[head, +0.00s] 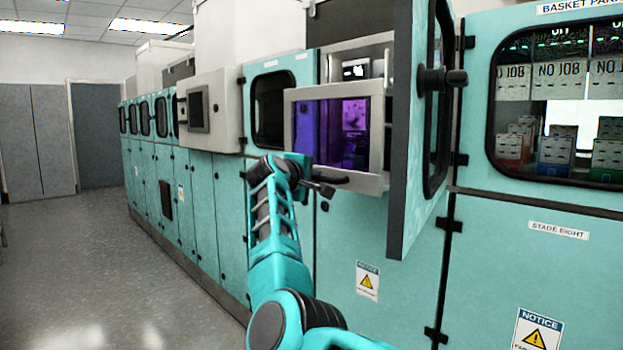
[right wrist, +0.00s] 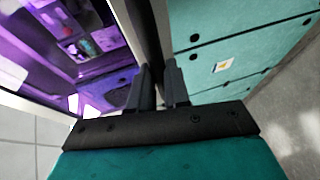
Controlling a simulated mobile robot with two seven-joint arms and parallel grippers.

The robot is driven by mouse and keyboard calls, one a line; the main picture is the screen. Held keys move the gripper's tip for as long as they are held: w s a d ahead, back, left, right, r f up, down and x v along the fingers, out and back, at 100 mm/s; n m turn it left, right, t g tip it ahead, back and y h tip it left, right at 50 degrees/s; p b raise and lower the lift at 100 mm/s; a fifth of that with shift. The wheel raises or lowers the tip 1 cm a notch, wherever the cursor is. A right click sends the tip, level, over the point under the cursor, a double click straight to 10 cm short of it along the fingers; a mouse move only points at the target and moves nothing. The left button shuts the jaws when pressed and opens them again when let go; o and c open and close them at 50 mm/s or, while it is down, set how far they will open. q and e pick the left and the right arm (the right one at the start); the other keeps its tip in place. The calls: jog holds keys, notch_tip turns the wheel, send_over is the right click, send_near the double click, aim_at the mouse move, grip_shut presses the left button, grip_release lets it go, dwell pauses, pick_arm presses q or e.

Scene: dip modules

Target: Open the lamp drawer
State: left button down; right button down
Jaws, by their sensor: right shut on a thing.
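The lamp drawer (head: 376,150) has a pale grey frame around a window glowing purple, in the middle of the head view. Its front appears to stand out from the teal cabinet, with part of the opening showing above it. A dark handle (head: 330,178) runs along its lower edge. My right gripper (head: 318,187) is at this handle and shut on it. In the right wrist view, the two fingers (right wrist: 159,88) close on a dark bar beside the purple window. The fingertips are small and partly hidden in the head view. My left gripper is not in view.
A tall teal door (head: 405,120) stands open just right of the drawer, close to it. A grey box with a screen (head: 212,110) juts out at left. More cabinets continue both ways. The grey floor (head: 110,260) at left is clear.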

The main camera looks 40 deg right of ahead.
jog(key=c, duration=1.1)
grip_release()
jog(key=shift+a, duration=0.1)
jog(key=v, duration=1.2)
jog(key=shift+s+a+b, duration=0.25)
jog(key=shift+s+b, duration=0.05)
jog(key=shift+b, duration=0.15)
jog(key=shift+r, duration=0.1)
